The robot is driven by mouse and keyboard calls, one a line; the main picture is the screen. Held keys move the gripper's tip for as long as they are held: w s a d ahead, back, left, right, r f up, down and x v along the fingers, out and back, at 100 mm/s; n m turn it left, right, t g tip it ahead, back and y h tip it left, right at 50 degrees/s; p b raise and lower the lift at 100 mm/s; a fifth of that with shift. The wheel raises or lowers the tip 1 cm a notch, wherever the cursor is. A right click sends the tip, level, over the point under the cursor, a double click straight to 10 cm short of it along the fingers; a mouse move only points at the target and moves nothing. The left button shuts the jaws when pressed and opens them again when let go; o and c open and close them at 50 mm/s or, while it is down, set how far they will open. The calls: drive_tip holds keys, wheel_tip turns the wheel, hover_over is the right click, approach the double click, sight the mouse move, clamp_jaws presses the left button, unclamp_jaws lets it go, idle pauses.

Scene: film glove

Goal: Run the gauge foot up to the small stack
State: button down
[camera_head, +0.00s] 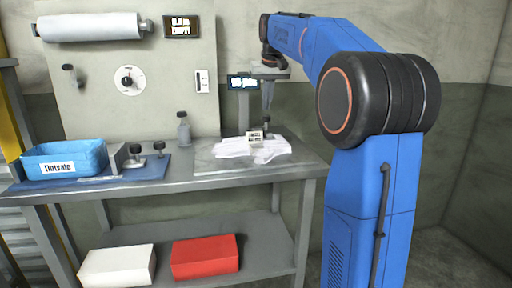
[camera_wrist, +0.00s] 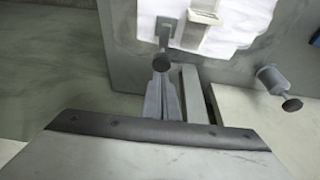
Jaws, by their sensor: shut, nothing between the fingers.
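The small stack is a pile of white, glove-like film pieces (camera_head: 240,149) on a grey plate (camera_head: 205,165) at the table's right; the pile also shows in the wrist view (camera_wrist: 240,22). A small pale block (camera_head: 255,135) sits at it. A grey upright with a black knob (camera_wrist: 161,62) stands beside the pile; it looks like the gauge foot, and its knob shows in the head view (camera_head: 267,121). My gripper (camera_wrist: 163,82) is shut and empty, its tips close to the knob. I cannot tell whether they touch it.
A blue bin (camera_head: 65,160) and two black-knobbed pieces (camera_head: 135,158) are on a blue mat (camera_head: 125,175). A small display (camera_head: 243,83) stands behind the pile. White (camera_head: 117,266) and red (camera_head: 205,257) boxes lie on the lower shelf.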

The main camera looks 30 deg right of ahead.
wheel_tip(320, 180, up, 12)
idle(1.6)
idle(0.4)
